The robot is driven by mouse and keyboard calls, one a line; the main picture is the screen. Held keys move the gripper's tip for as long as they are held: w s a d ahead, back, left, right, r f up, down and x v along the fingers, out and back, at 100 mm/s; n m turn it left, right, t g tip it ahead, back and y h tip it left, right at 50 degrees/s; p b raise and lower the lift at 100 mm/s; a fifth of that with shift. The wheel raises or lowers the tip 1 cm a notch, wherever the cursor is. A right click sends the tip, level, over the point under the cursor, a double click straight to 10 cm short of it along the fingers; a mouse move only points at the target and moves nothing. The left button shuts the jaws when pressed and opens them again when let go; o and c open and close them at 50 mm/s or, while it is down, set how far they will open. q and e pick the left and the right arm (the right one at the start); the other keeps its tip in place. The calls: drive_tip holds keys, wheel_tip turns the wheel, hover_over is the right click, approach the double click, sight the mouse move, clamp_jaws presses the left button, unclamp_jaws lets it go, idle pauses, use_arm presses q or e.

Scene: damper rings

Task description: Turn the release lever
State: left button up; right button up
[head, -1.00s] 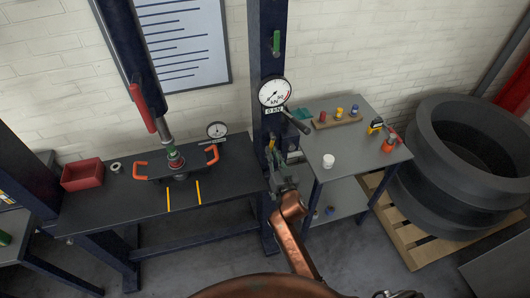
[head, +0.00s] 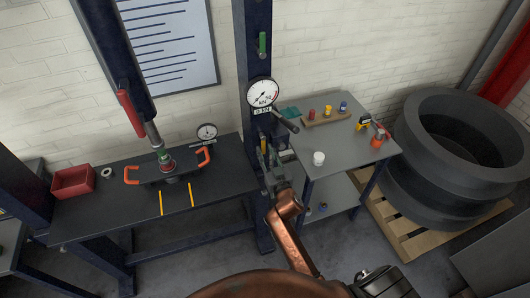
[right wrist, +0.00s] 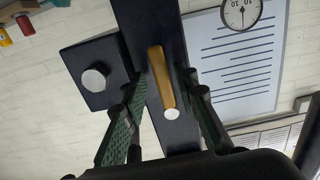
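The release lever appears to be the yellow bar (right wrist: 161,78) on the dark press column in the right wrist view, upright with a slight tilt, above a pale round knob (right wrist: 172,114). In the head view it is small and partly hidden by my right gripper (head: 269,163). My right gripper (right wrist: 165,92) is open, with one green-padded finger on each side of the lever. Gaps show beside the bar, so it does not look clamped. My left gripper is not in view.
A force gauge (head: 262,94) and a dark handle (head: 285,121) sit on the column just above my right gripper. A black bench (head: 100,219) stands left and a grey side table (head: 345,150) right. Large dark rings (head: 418,172) lie on a pallet (head: 393,240).

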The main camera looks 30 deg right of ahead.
drive_tip(key=shift+s, duration=0.1)
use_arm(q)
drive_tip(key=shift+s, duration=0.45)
use_arm(e)
drive_tip(key=s+a, duration=0.1)
drive_tip(key=s, duration=1)
drive_tip(key=shift+s+a, duration=0.3)
drive_tip(key=shift+a, duration=0.05)
